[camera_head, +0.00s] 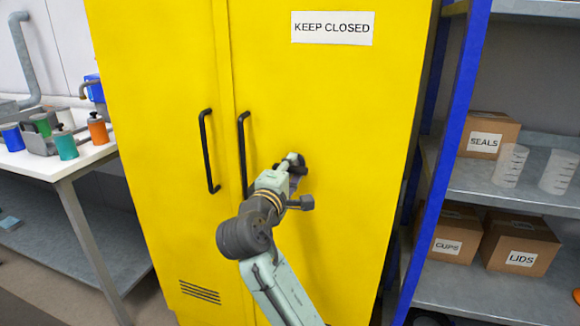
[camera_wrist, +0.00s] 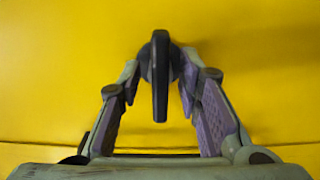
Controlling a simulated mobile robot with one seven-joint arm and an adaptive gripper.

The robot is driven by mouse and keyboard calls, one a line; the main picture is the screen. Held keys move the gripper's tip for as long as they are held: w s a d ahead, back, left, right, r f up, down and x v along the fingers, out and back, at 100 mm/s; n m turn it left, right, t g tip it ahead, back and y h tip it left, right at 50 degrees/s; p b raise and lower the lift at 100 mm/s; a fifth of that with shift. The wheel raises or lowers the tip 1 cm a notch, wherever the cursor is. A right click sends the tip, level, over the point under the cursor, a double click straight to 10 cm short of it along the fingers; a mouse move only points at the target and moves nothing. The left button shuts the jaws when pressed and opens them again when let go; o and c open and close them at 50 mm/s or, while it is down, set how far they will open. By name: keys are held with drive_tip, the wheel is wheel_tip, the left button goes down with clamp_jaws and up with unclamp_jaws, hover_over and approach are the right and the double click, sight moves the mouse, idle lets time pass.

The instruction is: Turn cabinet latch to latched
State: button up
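The yellow cabinet (camera_head: 335,110) stands in front of me with its doors closed. The black latch handle (camera_wrist: 160,85) shows in the wrist view as a long bar on a round base, its bar running up and down in that picture. My gripper (camera_head: 297,163) is at the right door, right of the two door handles. In the wrist view its fingers stand open on both sides of the latch, with yellow gaps showing between them and the bar. In the head view my gripper and wrist largely hide the latch.
Two black door handles (camera_head: 207,152) (camera_head: 243,155) stand left of my gripper. A blue-framed shelf (camera_head: 448,150) with boxes and clear beakers is close on the right. A white table (camera_head: 60,160) with coloured containers is on the left. The door face around my gripper is otherwise clear.

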drive_tip(key=shift+w, duration=0.15)
drive_tip(key=shift+c, duration=0.2)
clamp_jaws()
idle(0.3)
